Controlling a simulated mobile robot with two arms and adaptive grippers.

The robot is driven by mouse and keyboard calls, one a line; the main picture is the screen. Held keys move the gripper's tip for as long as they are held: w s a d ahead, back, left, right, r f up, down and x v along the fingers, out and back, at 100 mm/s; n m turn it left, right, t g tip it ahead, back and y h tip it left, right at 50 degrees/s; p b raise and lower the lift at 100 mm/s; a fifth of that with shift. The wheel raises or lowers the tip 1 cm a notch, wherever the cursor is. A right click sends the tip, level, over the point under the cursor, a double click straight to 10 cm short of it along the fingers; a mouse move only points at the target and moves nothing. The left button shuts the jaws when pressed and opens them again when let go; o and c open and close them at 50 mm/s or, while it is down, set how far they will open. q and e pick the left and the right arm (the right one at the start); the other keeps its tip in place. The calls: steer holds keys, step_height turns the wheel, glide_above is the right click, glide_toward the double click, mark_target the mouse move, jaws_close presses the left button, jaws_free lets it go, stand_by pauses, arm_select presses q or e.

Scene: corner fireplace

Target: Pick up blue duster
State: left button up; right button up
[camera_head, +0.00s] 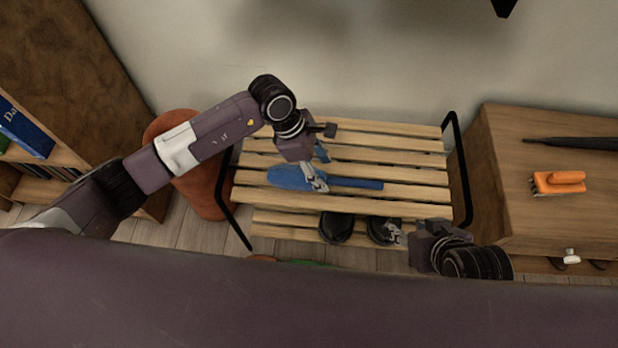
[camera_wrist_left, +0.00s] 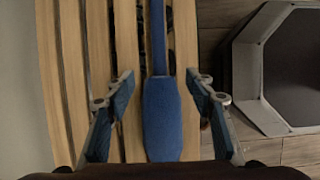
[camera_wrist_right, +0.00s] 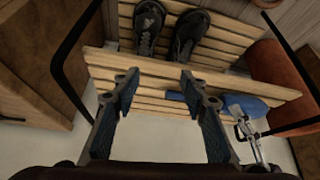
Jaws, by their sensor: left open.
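The blue duster (camera_head: 287,177) lies on the upper slats of a wooden rack, its handle pointing right in the head view. My left gripper (camera_head: 318,168) is over the duster, its fingers open. In the left wrist view the duster (camera_wrist_left: 163,118) runs between the two spread fingers (camera_wrist_left: 160,85), with gaps on both sides. My right gripper (camera_head: 396,234) is open and empty near the rack's front right. In the right wrist view the duster (camera_wrist_right: 243,104) lies right of the right fingers (camera_wrist_right: 160,78). Whether the left fingertips touch the slats is unclear.
The slatted rack (camera_head: 400,193) has black metal side frames. Dark shoes (camera_head: 337,228) are on its lower shelf. A wooden cabinet (camera_head: 520,205) at right carries an orange brush (camera_head: 558,182) and a dark umbrella (camera_head: 575,142). A reddish-brown round stool (camera_head: 203,190) stands left.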

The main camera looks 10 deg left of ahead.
arm_select(q)
steer(key=b+x, duration=0.1)
steer(key=x, duration=0.3)
steer(key=shift+f, duration=0.35)
arm_select(e)
steer(key=w+a+r+t+y, duration=0.1)
steer(key=w+a+r+t, duration=0.1)
steer(key=w, duration=0.4)
step_height(320, 180, up, 2)
steer(key=shift+w+a+t, duration=0.15)
steer(key=shift+w+t, duration=0.2)
steer(key=shift+t, duration=0.35)
arm_select(q)
steer(key=shift+c, duration=0.3)
steer(key=c, duration=1.3)
